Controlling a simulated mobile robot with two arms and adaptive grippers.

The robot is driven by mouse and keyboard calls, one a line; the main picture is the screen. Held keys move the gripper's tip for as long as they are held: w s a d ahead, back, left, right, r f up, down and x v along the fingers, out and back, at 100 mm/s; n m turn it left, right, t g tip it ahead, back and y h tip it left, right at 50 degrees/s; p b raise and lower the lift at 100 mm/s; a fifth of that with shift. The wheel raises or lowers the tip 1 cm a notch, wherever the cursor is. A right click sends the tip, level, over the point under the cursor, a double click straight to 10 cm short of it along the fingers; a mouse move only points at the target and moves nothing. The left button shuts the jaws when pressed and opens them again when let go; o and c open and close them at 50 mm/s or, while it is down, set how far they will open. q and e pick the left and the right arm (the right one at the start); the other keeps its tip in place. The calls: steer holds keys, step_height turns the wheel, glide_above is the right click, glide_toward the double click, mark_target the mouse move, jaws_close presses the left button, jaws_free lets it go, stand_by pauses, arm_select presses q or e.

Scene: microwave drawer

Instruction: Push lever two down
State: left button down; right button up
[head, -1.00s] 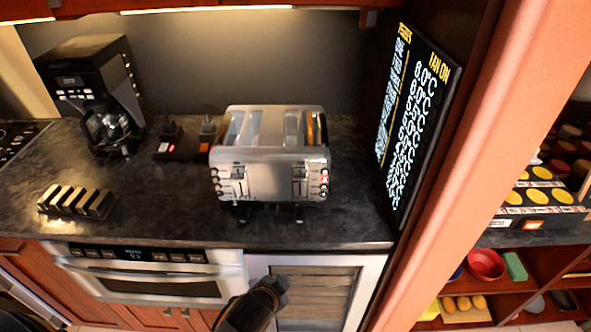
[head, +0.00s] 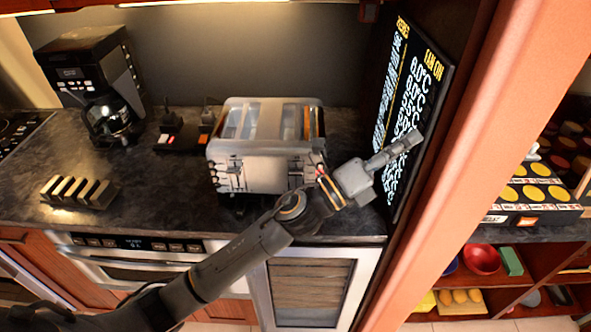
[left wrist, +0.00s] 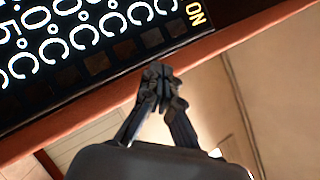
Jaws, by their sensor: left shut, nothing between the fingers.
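The silver toaster (head: 262,150) stands on the dark counter in the head view, with bread showing in its right slot. One lever (head: 228,170) shows on the left of its front face. My left gripper (head: 412,141) is shut and empty, to the right of the toaster and in front of the black display panel. In the left wrist view its closed fingertips (left wrist: 160,75) are near the panel's lower edge, with no toaster in sight. My right gripper is not in view.
The black display panel (head: 420,80) and a reddish wooden post (head: 470,120) bound the right side. A coffee maker (head: 90,85) stands at the back left. A low slotted rack (head: 78,191) lies on the left counter, with clear counter (head: 160,195) beside it.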

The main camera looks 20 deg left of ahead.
arm_select(q)
steer(key=s+d+m+g+h, duration=0.3)
steer(key=d+m+g, duration=0.3)
steer(key=m+g, duration=0.5)
steer(key=m+g+y, duration=0.3)
steer(key=m+y, duration=1.5)
steer(key=y, duration=0.3)
glide_toward(296, 172)
steer(key=shift+w+d+r, duration=0.1)
steer(key=shift+w+r, duration=0.05)
steer(key=shift+r, duration=0.2)
steer(key=shift+f, duration=0.1)
steer(key=shift+w+a+f+b, duration=0.1)
steer(key=shift+f+b, duration=0.75)
steer(key=shift+f, duration=0.9)
steer(key=shift+w+a+f+b, duration=0.15)
steer(key=shift+f+b, duration=0.7)
steer(key=shift+f, duration=0.85)
